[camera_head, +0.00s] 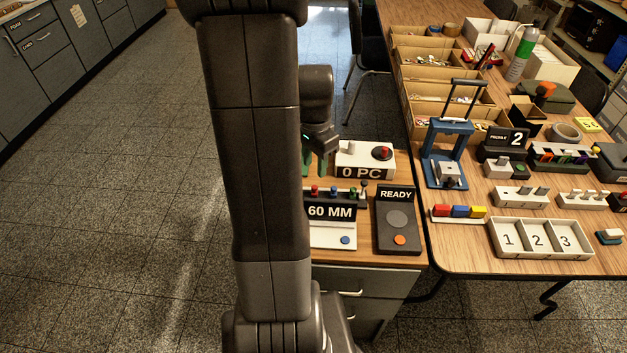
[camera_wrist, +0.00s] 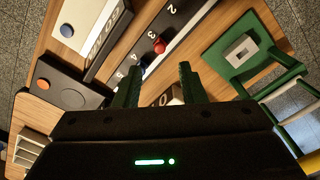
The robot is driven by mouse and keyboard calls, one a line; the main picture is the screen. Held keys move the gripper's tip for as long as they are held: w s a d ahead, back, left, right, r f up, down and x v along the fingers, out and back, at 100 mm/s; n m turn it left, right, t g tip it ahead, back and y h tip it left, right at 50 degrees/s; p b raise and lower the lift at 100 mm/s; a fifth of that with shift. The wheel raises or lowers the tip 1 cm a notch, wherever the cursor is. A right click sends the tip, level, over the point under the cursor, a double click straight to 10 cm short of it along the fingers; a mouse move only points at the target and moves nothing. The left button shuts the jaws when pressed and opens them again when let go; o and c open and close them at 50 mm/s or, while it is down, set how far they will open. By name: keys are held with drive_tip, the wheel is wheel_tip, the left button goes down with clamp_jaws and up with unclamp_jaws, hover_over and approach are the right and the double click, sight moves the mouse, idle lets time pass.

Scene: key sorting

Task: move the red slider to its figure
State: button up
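A blue knob (camera_wrist: 141,66) sits on the same rail, near my left fingertip. My gripper (camera_wrist: 160,78) has its two green fingers apart, with nothing seen between their tips. The red slider is ahead of the fingers, apart from them. In the head view my gripper (camera_head: 315,156) hangs above the far part of the small table, partly hidden by my arm.
The READY panel (camera_head: 397,220) with an orange button stands right of the sign. A white 0 PC box (camera_head: 365,161) stands behind. In the wrist view a green frame (camera_wrist: 250,55) with a white block is at the right. The right-hand table is crowded.

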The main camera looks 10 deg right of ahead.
sight(314, 186)
wheel_tip(314, 186, down, 7)
idle(0.3)
clamp_jaws()
